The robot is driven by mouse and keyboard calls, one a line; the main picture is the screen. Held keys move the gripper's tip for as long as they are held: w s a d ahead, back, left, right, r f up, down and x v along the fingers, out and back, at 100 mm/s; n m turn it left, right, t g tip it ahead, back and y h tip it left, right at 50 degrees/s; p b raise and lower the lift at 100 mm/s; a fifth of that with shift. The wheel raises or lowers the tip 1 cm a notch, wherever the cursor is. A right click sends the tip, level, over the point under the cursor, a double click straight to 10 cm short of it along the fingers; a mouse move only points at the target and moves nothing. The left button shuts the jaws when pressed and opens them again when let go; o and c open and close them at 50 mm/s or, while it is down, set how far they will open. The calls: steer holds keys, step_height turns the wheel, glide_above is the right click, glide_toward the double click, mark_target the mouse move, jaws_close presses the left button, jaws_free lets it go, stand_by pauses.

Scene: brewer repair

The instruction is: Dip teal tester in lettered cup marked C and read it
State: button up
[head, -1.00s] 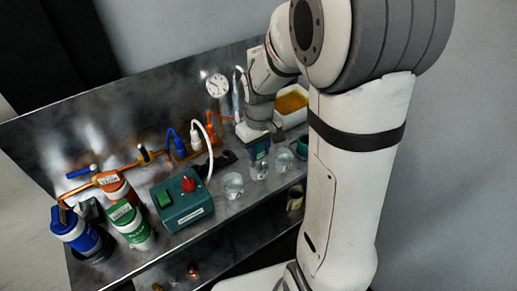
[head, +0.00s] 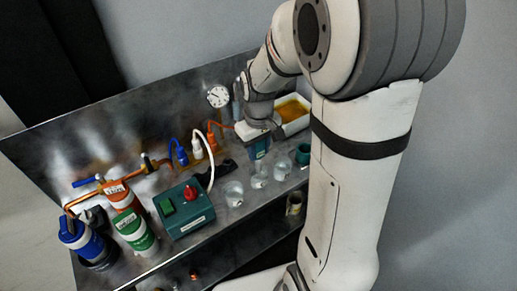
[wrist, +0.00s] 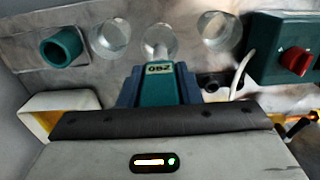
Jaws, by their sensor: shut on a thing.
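My gripper (wrist: 158,90) is shut on the teal tester (wrist: 157,84), which also shows below the gripper (head: 257,136) in the head view (head: 259,149). The tester's pale display carries small dark characters that look like 250 upside down. Its narrow tip points at the middle of three clear glass cups (wrist: 160,34); I cannot tell whether the tip is inside it. The other glass cups stand on either side (wrist: 110,36) (wrist: 219,29). No cup letter is readable, so I cannot tell which is C.
A teal round holder (wrist: 62,46) stands beside the cups. A green box with a red knob (head: 184,211) is on the other side. A tray of amber liquid (head: 292,108) lies behind. Pipes, hoses and a gauge (head: 218,96) line the back panel.

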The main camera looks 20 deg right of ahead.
steer(key=shift+r+p, duration=1.35)
steer(key=shift+r, duration=0.7)
steer(key=shift+r+p, duration=0.15)
steer(key=shift+p, duration=0.3)
steer(key=shift+r+g+p, duration=0.15)
steer(key=shift+g+p, duration=0.35)
steer(key=shift+p, duration=0.2)
steer(key=g+p, duration=0.3)
steer(key=p, duration=0.1)
steer(key=shift+p, duration=0.35)
steer(key=shift+g+p, duration=0.5)
steer(key=shift+f+g, duration=0.35)
steer(key=shift+g, duration=0.35)
